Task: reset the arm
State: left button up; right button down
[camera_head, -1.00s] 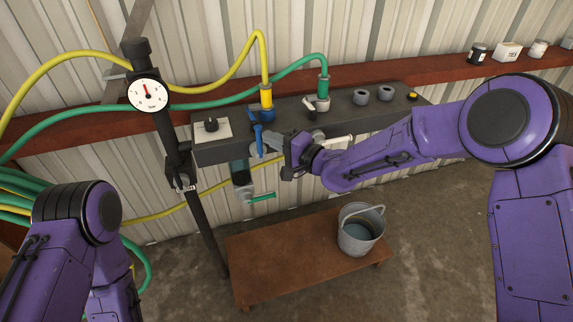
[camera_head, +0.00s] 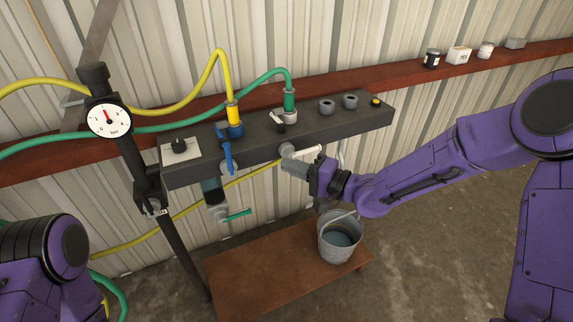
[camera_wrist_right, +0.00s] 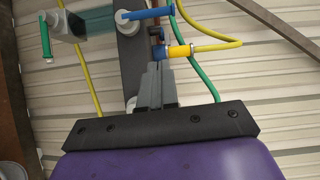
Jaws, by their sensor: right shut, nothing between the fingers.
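My right arm (camera_head: 430,180) reaches in from the right. Its gripper (camera_head: 291,168) is shut and empty, in front of the dark manifold bar (camera_head: 262,143) and close to a white-handled outlet (camera_head: 307,151); I cannot tell if they touch. In the right wrist view the two grey fingers (camera_wrist_right: 157,82) lie together, with the blue lever (camera_wrist_right: 148,13) and the yellow hose fitting (camera_wrist_right: 180,51) beyond them. The blue lever (camera_head: 227,157) hangs left of the gripper in the head view. My left arm (camera_head: 45,255) shows at lower left; its gripper is out of view.
A pressure gauge (camera_head: 109,119) on a black post stands left of the bar. A green-handled valve (camera_head: 235,215) hangs below it. A metal bucket (camera_head: 340,245) stands on a low wooden bench (camera_head: 250,275). Small containers (camera_head: 459,55) line the red beam. Floor right of the bench is clear.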

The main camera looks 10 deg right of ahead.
dwell(0.3)
jog(key=s+d+f+h, duration=0.3)
jog(key=d+f+h, duration=0.15)
jog(key=f, duration=0.45)
jog(key=s+d+f+h, duration=0.4)
jog(key=f+h, duration=0.2)
jog(key=f, duration=0.3)
jog(key=s+d+f+g+h, duration=0.1)
jog(key=s+d+f+g, duration=0.1)
jog(key=s+f, duration=0.3)
jog(key=s+d+f+n+g+h, duration=0.1)
jog(key=s+d+f+g+h, duration=0.1)
jog(key=s, duration=1.1)
jog(key=s+d+f+g+h, duration=0.2)
jog(key=s+f+g, duration=0.3)
jog(key=s+f, duration=0.4)
jog(key=shift+s+d+n, duration=0.3)
jog(key=shift+s+d, duration=0.1)
jog(key=shift+d, duration=0.3)
